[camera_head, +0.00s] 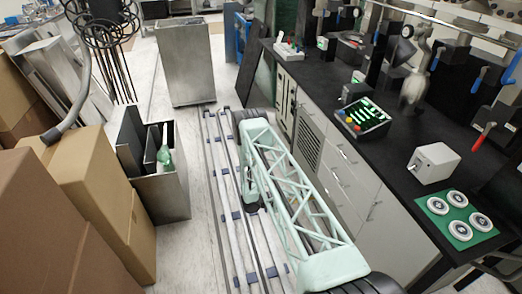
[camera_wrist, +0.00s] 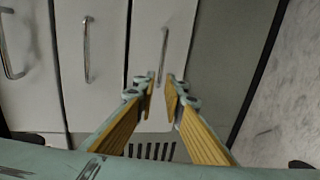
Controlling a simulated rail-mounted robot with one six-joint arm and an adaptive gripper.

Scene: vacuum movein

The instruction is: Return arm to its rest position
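My arm shows in the head view as a pale green lattice link (camera_head: 290,190) with dark joints at both ends. It slants from the rail area toward the bottom edge, beside the lab bench. My gripper is not visible in the head view. In the wrist view my gripper (camera_wrist: 161,84) is open. Its two yellow-padded fingers are apart with nothing between them. Beyond the fingertips are pale cabinet fronts (camera_wrist: 95,60) with metal handles. I cannot tell how far the fingertips are from them.
A black-topped bench (camera_head: 325,75) runs along the right, with a white box (camera_head: 433,163) and a green mat (camera_head: 435,208) of round pieces. Cardboard boxes (camera_head: 85,175) and a grey bin (camera_head: 165,195) stand left. Floor rails (camera_head: 228,215) run beneath the arm. A metal cabinet (camera_head: 186,65) stands behind.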

